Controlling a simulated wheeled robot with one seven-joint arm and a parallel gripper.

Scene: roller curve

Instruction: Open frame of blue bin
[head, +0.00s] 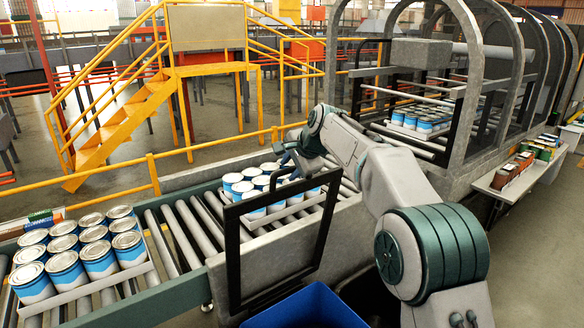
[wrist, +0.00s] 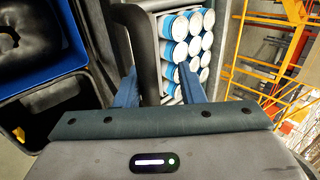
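A black rectangular frame (head: 232,260) stands upright at the near side of the conveyor, beside the blue bin (head: 308,308), which is cut off by the bottom edge. My gripper (head: 285,157) is near the frame's top bar in the head view, its fingers small and partly hidden. In the wrist view, my gripper's two blue fingers (wrist: 157,74) are apart, and a dark bar, seemingly the frame (wrist: 146,40), runs between them, closer to the left finger. Contact cannot be told. The blue bin's rim (wrist: 66,72) shows at the wrist view's left, with dark contents inside.
Trays of blue-and-white cans sit on the roller conveyor (head: 180,235), one at left (head: 95,288), one behind the frame (head: 262,192). A dark bin (wrist: 40,125) lies below the blue one in the wrist view. Yellow railings (head: 155,175) stand behind; grey arches (head: 470,60) are at right.

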